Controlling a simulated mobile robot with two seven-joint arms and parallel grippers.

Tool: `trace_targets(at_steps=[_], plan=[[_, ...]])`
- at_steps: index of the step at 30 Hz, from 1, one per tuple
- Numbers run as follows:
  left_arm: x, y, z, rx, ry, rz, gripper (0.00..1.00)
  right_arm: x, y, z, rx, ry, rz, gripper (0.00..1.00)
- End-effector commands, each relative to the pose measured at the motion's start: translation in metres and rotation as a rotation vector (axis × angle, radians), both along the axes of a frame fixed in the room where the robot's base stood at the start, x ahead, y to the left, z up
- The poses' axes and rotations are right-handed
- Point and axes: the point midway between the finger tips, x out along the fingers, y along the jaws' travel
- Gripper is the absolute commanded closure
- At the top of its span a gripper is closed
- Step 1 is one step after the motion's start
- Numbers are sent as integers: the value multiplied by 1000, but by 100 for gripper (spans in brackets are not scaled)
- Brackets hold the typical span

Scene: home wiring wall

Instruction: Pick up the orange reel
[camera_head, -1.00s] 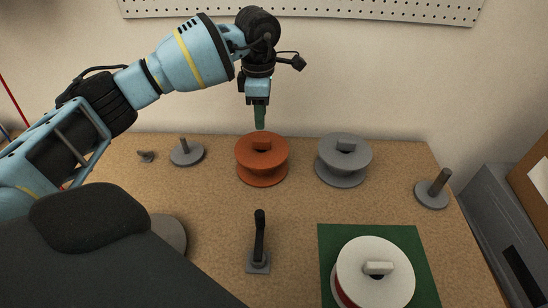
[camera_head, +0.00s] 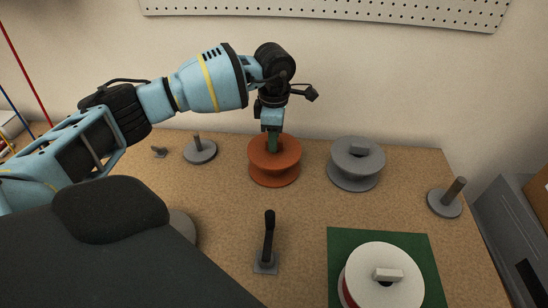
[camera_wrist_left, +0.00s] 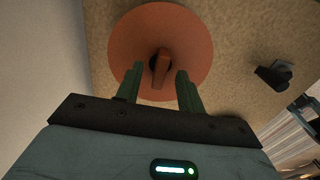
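The orange reel (camera_head: 274,166) stands upright on the wooden table near the wall. In the left wrist view its top (camera_wrist_left: 190,50) shows a raised orange grip bar (camera_wrist_left: 160,68) in the middle. My left gripper (camera_head: 272,146) points straight down at the reel's top. In the left wrist view its two green fingers (camera_wrist_left: 158,84) are open, one on each side of the grip bar, with gaps to it. I cannot tell how deep the fingertips reach. My right gripper is not in view.
A grey reel (camera_head: 355,165) stands just right of the orange one. A white-topped reel (camera_head: 392,262) sits on a green mat (camera_head: 345,240) in front. A black-handled lever (camera_head: 268,240) and pegs on round bases (camera_head: 200,152) (camera_head: 446,200) stand around. Pegboard (camera_head: 340,10) hangs above.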

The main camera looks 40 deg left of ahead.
Motion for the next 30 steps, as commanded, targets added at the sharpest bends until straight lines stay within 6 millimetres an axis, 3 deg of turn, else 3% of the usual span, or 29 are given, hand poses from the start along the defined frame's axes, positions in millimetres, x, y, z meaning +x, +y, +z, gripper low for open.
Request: trace_targets(at_steps=[3, 11, 20, 30], plan=[[0, -1, -11, -1, 1, -1, 62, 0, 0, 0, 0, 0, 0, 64], [0, -1, -13, -1, -1, -1, 62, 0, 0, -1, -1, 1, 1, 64], [0, -1, -13, -1, -1, -1, 100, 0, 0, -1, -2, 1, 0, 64], [1, -1, -12, -1, -2, -1, 100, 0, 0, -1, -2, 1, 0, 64]])
